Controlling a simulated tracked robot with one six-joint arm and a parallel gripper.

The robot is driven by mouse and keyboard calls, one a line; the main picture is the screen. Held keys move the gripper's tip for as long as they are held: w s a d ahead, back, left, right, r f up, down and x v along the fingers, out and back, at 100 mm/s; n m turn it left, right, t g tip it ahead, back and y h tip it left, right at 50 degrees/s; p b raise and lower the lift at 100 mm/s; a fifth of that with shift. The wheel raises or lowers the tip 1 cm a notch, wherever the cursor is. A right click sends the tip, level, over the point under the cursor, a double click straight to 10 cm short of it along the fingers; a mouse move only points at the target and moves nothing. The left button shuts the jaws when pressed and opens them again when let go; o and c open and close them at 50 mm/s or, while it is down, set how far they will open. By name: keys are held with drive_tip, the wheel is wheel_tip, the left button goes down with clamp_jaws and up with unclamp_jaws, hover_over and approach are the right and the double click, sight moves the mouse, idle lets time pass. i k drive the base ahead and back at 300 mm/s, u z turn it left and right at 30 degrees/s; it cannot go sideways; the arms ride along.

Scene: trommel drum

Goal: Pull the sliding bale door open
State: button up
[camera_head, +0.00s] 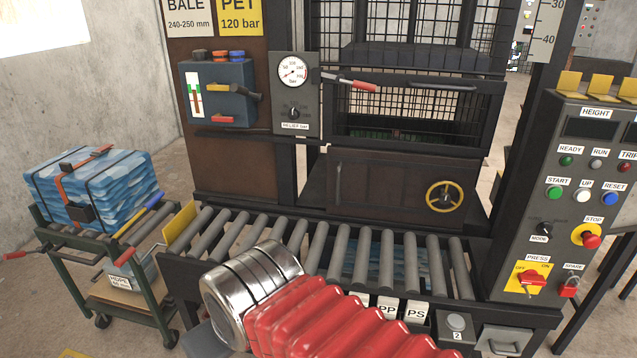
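The baling press stands ahead, behind a roller conveyor. Its mesh-fronted door (398,118) has a dark frame with a horizontal bar handle (442,87) near its top right. Below the mesh is a brown solid panel (385,185) with a yellow handwheel (444,196). I cannot tell for certain which of the two is the sliding bale door. The mesh door appears to sit across its opening. A red-handled lever (350,84) reaches over its upper left corner. My arm, with red ribbed sleeve and chrome bands, crosses the lower middle, well short of the press. My gripper is not in view.
The roller conveyor (343,250) lies between my arm and the press. A control console (570,200) stands close on the right. A green cart (100,265) carrying a strapped blue bale (95,188) stands left. A pressure gauge (292,72) and valve box (218,93) are left of the door.

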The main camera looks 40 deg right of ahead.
sight(364, 183)
drive_tip(key=z, duration=0.2)
drive_tip(key=i, duration=0.85)
drive_tip(key=z, duration=0.55)
